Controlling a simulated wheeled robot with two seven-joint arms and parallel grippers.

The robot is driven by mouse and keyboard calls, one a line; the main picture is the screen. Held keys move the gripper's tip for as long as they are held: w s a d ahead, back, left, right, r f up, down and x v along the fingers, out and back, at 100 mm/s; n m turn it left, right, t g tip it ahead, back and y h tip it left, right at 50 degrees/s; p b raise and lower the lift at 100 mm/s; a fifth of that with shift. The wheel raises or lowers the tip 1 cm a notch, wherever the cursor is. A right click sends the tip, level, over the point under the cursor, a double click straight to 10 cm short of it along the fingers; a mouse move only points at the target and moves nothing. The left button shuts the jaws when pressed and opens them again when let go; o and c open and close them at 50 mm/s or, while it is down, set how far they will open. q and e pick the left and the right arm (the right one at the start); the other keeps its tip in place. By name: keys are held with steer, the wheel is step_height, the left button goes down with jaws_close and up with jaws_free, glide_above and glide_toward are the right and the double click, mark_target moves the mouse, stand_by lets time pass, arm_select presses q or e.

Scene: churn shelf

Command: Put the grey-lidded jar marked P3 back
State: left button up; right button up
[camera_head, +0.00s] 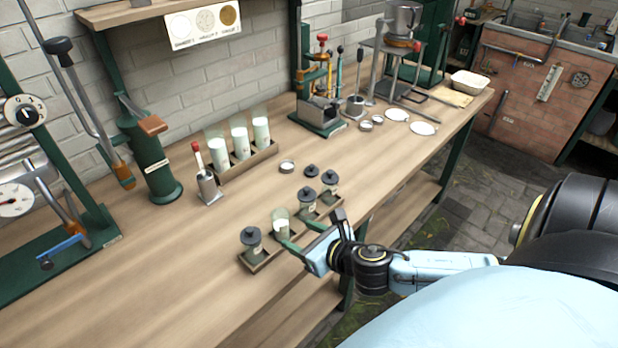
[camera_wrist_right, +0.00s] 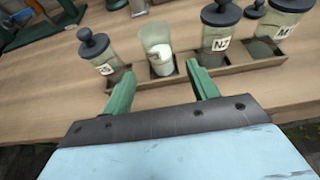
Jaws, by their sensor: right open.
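A wooden rack (camera_head: 259,266) near the table's front edge holds several jars in a row. The jar at its left end (camera_head: 252,246) has a dark grey lid; its label in the right wrist view (camera_wrist_right: 105,68) is blurred and may read P3. Beside it stands a lidless glass jar with pale contents (camera_wrist_right: 157,50). Further right are a dark-lidded jar marked N2 (camera_wrist_right: 219,30) and one whose label is partly cut off (camera_wrist_right: 285,22). My right gripper (camera_head: 302,236) is open and empty at the rack's front, its green fingers pointing toward the lidless jar. My left gripper is out of view.
A loose dark lid (camera_head: 311,170) and a small round dish (camera_head: 287,167) lie behind the rack. A second rack (camera_head: 253,162) holds several white-filled glasses. A green press (camera_head: 322,110) stands further back. The tabletop left of the front rack is clear.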

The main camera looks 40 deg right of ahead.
steer(key=shift+v, duration=1.1)
